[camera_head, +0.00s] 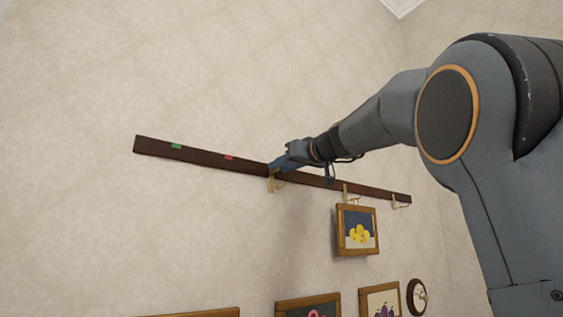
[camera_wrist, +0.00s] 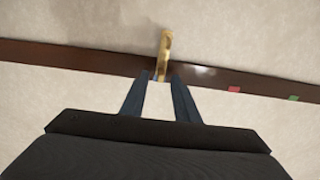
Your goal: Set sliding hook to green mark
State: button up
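A dark wooden rail (camera_head: 205,155) runs along the wall. A green mark (camera_head: 176,146) sits near its left end, and a red mark (camera_head: 228,157) lies between that and my gripper. A brass hook (camera_head: 272,184) hangs on the rail at my gripper (camera_head: 274,167). In the wrist view the hook (camera_wrist: 165,48) stands in line with the gap between my two fingertips (camera_wrist: 162,77), with space visible between the fingers. The fingers look open; contact with the hook cannot be made out. There the red mark (camera_wrist: 234,89) and green mark (camera_wrist: 293,98) are to the right.
Two more brass hooks hang farther right: a middle one (camera_head: 347,190) above a framed fruit picture (camera_head: 340,232), and a right one (camera_head: 401,201). More frames (camera_head: 308,303) and a round wall piece (camera_head: 416,297) are lower. The rail left of my gripper has no other hook.

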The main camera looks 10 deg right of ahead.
jog(key=shift+w+a, duration=0.1)
grip_shut()
dwell(1.4)
